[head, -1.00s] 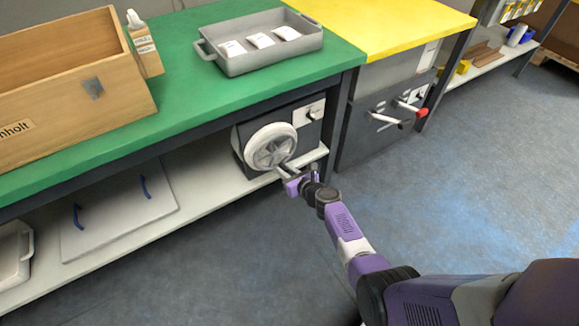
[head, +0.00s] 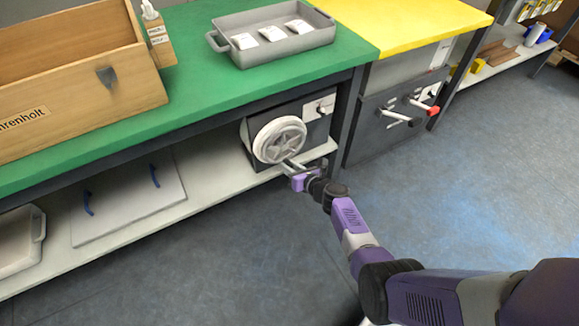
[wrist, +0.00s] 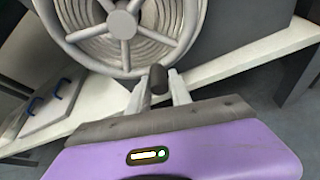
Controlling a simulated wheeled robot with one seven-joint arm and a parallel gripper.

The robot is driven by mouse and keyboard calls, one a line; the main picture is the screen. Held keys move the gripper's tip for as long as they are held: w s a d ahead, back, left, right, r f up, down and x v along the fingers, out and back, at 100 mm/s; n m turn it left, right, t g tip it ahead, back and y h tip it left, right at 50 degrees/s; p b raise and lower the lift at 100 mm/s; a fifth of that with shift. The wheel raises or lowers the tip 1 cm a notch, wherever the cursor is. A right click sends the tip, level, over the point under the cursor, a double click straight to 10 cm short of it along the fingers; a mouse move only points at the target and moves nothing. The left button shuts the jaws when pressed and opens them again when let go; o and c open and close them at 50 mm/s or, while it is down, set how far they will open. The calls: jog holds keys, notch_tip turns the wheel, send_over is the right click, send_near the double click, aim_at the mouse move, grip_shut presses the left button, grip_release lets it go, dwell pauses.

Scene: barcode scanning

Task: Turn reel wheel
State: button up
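The reel wheel (head: 280,140) is a pale spoked disc with a hose coiled behind it, on the front of a dark box under the green table. It fills the top of the wrist view (wrist: 125,28). A short dark handle (wrist: 158,78) stands out at its lower rim. My gripper (head: 289,164) is at the wheel's lower right edge. In the wrist view its two pale fingers (wrist: 157,92) stand apart, one on each side of the handle. Whether either finger touches the handle I cannot tell.
The box (head: 315,118) sits on a pale lower shelf (head: 210,192), close under my gripper. A table leg (head: 346,125) stands to the right. A dark cabinet (head: 375,135) with levers is beyond it. The floor (head: 480,190) at right is clear.

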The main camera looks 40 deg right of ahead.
jog(key=shift+o, duration=1.2)
jog(key=p+v, duration=0.4)
jog(key=v, duration=0.3)
jog(key=shift+s, duration=0.35)
jog(key=shift+r, duration=0.15)
